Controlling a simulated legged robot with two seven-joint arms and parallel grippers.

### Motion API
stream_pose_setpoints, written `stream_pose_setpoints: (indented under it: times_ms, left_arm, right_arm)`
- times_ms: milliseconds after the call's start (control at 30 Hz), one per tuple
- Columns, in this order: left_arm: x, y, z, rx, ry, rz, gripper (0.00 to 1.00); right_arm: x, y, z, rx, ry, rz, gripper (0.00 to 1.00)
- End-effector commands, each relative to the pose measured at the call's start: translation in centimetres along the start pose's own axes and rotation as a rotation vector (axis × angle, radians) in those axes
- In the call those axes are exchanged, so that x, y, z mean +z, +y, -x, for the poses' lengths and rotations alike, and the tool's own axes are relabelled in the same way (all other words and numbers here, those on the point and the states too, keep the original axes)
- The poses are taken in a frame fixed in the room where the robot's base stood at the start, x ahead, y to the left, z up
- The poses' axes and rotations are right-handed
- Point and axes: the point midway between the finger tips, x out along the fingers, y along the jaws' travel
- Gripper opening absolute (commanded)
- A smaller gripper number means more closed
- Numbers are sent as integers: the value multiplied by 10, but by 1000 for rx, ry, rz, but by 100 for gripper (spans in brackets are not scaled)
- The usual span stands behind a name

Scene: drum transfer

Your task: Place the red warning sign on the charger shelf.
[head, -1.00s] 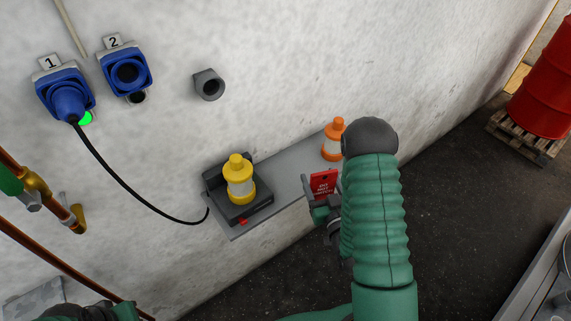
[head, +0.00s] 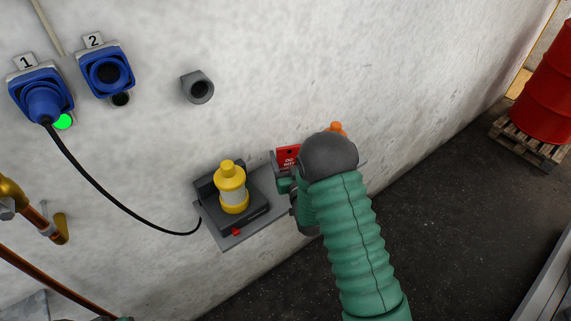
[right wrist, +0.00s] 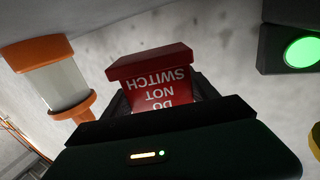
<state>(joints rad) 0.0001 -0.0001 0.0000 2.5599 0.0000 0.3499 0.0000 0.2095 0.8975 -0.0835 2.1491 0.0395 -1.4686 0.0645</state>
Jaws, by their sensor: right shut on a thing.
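The red warning sign (head: 288,153) is held in my right gripper (head: 284,172), which is shut on it. In the head view it appears over or beside the grey charger shelf (head: 228,241); whether it touches the shelf I cannot tell. The right wrist view shows the sign (right wrist: 150,68) between the dark fingers of my right gripper (right wrist: 160,103), its white lettering upside down. My right arm hides much of the shelf's right part. My left gripper is not in view.
A dark charger (head: 252,212) with a yellow lamp (head: 232,188) stands on the shelf's left part. An orange-and-white lamp (right wrist: 55,80) is left of the sign in the right wrist view, mostly hidden in the head view. A black cable (head: 105,193) hangs on the wall.

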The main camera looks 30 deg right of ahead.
Motion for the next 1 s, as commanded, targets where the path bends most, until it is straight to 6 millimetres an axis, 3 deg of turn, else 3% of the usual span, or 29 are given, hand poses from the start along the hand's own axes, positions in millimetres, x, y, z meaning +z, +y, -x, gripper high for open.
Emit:
stream_pose_setpoints:
  times_ms: [167, 300, 667, 700, 867, 1000]
  left_arm:
    - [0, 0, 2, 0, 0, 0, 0]
    - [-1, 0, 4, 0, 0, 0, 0]
    - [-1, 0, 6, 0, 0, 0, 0]
    - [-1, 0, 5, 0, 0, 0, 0]
    - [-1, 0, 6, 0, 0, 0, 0]
    - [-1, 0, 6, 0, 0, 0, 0]
  right_arm:
    - [17, -2, 0, -1, 2, 1, 27]
    - [42, -3, 1, -1, 2, 2, 27]
    - [51, -2, -3, -1, 6, 1, 27]
    - [52, -2, -3, -1, 6, 1, 69]
    - [50, -3, -4, -1, 5, 1, 89]
    - [50, -3, -4, -1, 5, 1, 89]
